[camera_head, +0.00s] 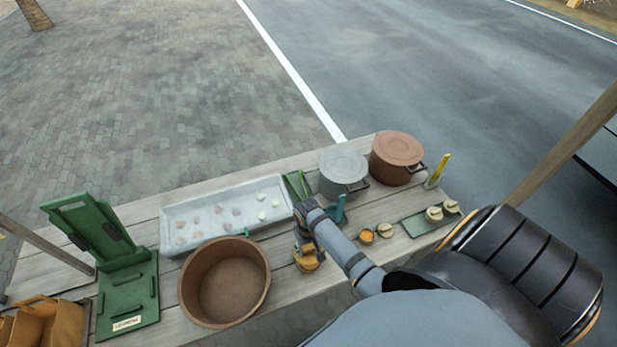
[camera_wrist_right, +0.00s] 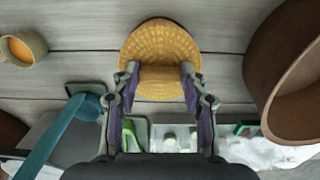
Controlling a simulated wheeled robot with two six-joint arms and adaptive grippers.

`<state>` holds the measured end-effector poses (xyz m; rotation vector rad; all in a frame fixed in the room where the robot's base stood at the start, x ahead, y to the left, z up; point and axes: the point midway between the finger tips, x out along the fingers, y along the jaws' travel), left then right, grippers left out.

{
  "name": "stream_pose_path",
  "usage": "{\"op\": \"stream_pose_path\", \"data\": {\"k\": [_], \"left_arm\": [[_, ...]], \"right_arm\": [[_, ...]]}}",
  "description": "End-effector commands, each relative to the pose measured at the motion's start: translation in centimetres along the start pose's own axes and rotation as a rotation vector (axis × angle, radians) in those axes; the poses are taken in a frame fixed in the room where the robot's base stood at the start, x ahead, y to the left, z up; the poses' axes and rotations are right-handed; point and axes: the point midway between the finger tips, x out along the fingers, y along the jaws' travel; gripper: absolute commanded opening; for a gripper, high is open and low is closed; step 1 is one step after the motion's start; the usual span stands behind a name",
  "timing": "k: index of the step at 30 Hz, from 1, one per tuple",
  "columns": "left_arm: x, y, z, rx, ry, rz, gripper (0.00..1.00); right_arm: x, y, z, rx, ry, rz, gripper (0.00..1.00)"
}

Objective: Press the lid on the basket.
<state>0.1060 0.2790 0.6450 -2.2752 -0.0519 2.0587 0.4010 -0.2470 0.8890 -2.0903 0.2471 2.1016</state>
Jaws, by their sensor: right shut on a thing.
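A yellow woven round piece, which looks like the lid (camera_wrist_right: 160,35), is between the fingertips of my right gripper (camera_wrist_right: 160,76) in the wrist view. The fingers are shut on its near part, a raised woven band. In the head view the lid (camera_head: 307,262) shows as a small tan-orange shape at the table's front, below my right gripper (camera_head: 303,240). A separate basket body cannot be made out under it, so I cannot tell whether the two touch. My left gripper is not in view.
A brown tub (camera_head: 225,282) stands left of the gripper. Behind are a pale tray (camera_head: 170,243), a grey pot (camera_head: 343,170) and a brown pot (camera_head: 397,157). Small cups (camera_head: 366,236) and a green tray (camera_head: 418,226) are at right. A green stand (camera_head: 128,290) is at left.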

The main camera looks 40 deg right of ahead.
Motion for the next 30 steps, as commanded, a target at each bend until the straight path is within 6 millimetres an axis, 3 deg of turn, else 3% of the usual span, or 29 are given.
{"op": "stream_pose_path", "data": {"k": [6,7,12,19,24,30], "left_arm": [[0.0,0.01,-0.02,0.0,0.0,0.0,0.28],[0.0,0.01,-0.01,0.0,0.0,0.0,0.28],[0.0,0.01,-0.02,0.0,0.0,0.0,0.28],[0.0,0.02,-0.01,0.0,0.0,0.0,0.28],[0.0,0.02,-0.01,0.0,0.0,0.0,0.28],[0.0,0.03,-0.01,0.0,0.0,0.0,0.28]], "right_arm": [[-0.02,-0.01,-0.02,0.0,0.0,0.0,0.08],[-0.03,-0.01,-0.02,0.0,0.0,0.0,0.48],[-0.03,-0.01,-0.01,0.0,0.0,0.0,0.7],[-0.03,0.0,-0.01,0.0,0.0,0.0,0.7],[-0.02,0.0,-0.01,0.0,0.0,0.0,0.93],[-0.02,0.0,-0.01,0.0,0.0,0.0,0.93]]}}
